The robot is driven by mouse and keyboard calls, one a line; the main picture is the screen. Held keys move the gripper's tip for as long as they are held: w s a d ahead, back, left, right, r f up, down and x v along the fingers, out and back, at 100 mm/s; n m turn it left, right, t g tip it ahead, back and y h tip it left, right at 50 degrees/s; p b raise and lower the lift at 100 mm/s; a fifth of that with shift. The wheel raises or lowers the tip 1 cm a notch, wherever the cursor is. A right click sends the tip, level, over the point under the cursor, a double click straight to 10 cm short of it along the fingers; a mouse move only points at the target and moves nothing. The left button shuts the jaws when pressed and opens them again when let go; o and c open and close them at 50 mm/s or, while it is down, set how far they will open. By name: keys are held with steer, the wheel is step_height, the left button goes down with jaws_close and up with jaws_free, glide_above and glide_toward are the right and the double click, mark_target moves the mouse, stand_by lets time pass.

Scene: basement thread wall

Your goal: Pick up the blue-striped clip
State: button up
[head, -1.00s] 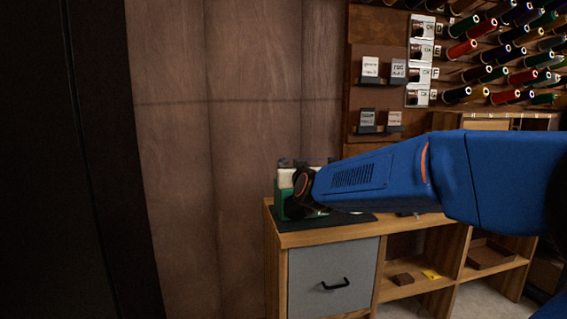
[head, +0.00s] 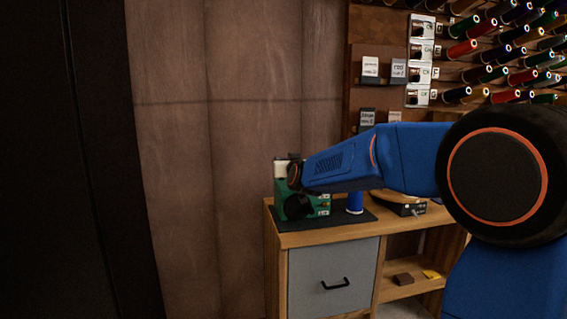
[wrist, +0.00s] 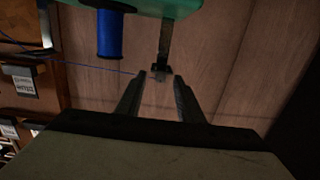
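I cannot make out a blue-striped clip for certain in either view. In the wrist view my gripper (wrist: 160,80) has its two fingers apart. A small greyish piece (wrist: 160,72) shows between or just beyond the fingertips, at the end of a dark strip (wrist: 164,42) reaching from the green machine (wrist: 150,7); I cannot tell whether it is the clip or whether a finger touches it. In the head view the green machine (head: 316,206) stands on the cabinet, with my wrist at its upper part. My fingers are not distinguishable there.
A blue spool (head: 355,202) stands on a dark mat (head: 352,220) beside the machine; a thin blue thread crosses the wrist view near the spool (wrist: 109,35). A black-sided object (head: 402,209) lies further right on the wooden cabinet (head: 300,238). Thread spools (head: 470,50) fill the upper right wall.

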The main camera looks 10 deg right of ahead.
jaws_close()
stand_by(0.3)
step_height(320, 180, up, 10)
stand_by(0.5)
